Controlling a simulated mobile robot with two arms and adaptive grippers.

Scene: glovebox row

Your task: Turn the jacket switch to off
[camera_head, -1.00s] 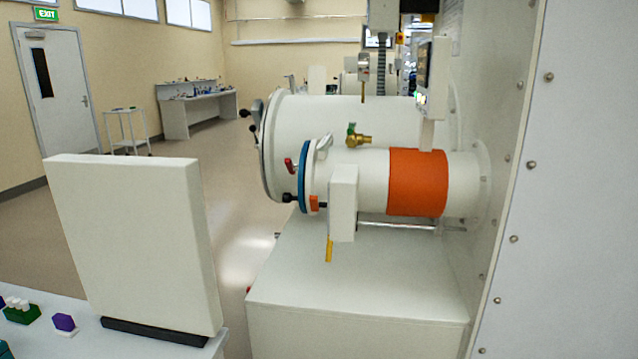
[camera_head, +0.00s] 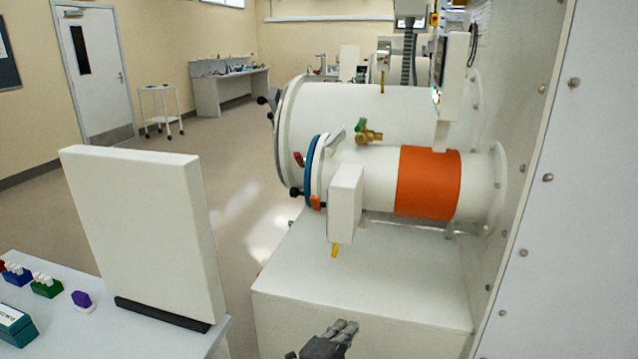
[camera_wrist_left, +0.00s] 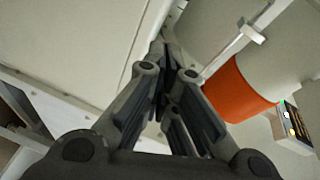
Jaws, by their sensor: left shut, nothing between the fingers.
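An orange jacket band (camera_head: 428,183) wraps the small white cylinder of the glovebox; the band also shows in the left wrist view (camera_wrist_left: 238,92). A white box (camera_head: 345,204) with a yellow lever (camera_head: 334,250) pointing down sits in front of the cylinder. A panel with small lit lamps (camera_wrist_left: 291,122) shows beside the band in the left wrist view. I cannot tell which part is the jacket switch. My left gripper (camera_head: 346,328) is shut and empty, low in front of the white base and below the lever. My right gripper is not in view.
The white base block (camera_head: 365,285) lies under the cylinders. A white upright panel (camera_head: 145,235) stands on a table at the left, with several small coloured items. A bolted wall (camera_head: 560,220) closes the right side. The floor between table and base is open.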

